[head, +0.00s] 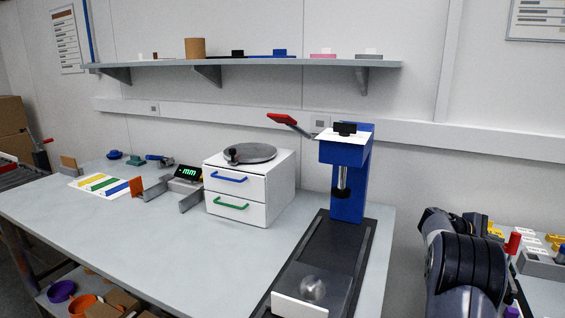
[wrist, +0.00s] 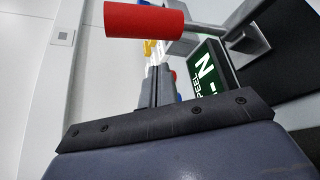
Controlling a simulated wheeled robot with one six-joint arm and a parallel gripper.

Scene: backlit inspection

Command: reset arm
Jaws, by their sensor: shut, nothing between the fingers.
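My gripper (wrist: 161,75) shows in the wrist view with its two grey fingers together and nothing between them. It points away from the camera, below and behind a red cylindrical handle (wrist: 145,19) in the picture. I cannot tell how far apart the gripper and the handle are. In the head view my arm (head: 465,262) is folded at the lower right, and my gripper cannot be made out there.
In the wrist view a green sign (wrist: 205,75) and a metal rod (wrist: 222,33) are close on the right. In the head view a blue press (head: 348,190) and a white drawer unit (head: 240,190) stand on the grey table (head: 110,225). A second bench (head: 545,292) is beyond my arm.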

